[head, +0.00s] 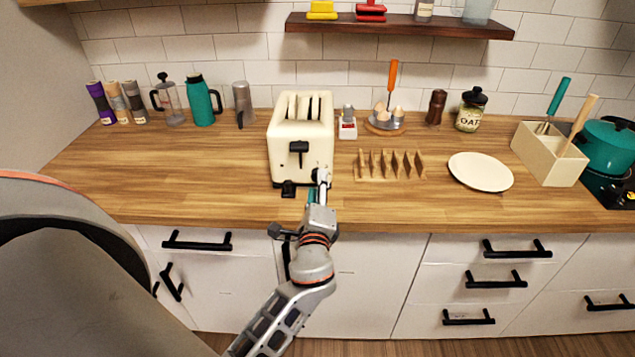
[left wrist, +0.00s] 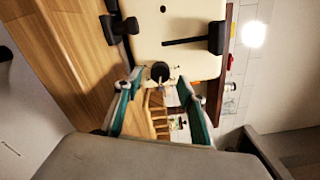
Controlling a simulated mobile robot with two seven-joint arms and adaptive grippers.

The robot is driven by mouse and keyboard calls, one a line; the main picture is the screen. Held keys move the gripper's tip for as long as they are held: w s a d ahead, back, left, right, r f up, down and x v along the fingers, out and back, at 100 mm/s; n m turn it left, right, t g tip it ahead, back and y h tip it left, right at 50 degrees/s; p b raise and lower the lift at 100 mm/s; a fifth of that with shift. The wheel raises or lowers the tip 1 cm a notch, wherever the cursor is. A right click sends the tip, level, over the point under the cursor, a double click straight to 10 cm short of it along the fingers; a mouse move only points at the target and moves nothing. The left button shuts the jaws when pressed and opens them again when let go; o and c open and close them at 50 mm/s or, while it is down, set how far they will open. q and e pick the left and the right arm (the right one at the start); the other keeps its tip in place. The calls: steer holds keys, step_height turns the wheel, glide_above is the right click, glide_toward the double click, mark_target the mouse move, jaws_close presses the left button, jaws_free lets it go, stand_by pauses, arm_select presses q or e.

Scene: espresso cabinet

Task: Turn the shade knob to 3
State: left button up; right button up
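A cream toaster (head: 285,134) stands on the wooden counter, with a black lever (head: 298,147) on its front. A round black knob (left wrist: 160,72), which I take as the shade knob, is low on that front; in the head view the gripper partly hides it. My left gripper (head: 317,189) is at the toaster's lower right front. In the left wrist view its teal fingers (left wrist: 159,80) are apart, one on each side of the knob, with gaps visible. The knob's setting is too small to read. My right gripper is not in view.
A black tab (head: 288,189) sticks out at the toaster's lower left front. A wooden rack (head: 390,166) and a white plate (head: 480,172) lie to the right. A small white-and-red holder (head: 348,129) stands close beside the toaster. The counter left of the toaster is clear in front.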

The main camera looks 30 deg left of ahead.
arm_select(q)
steer(key=v, duration=0.9)
steer(key=shift+s+d, duration=0.25)
steer(key=shift+s, duration=0.05)
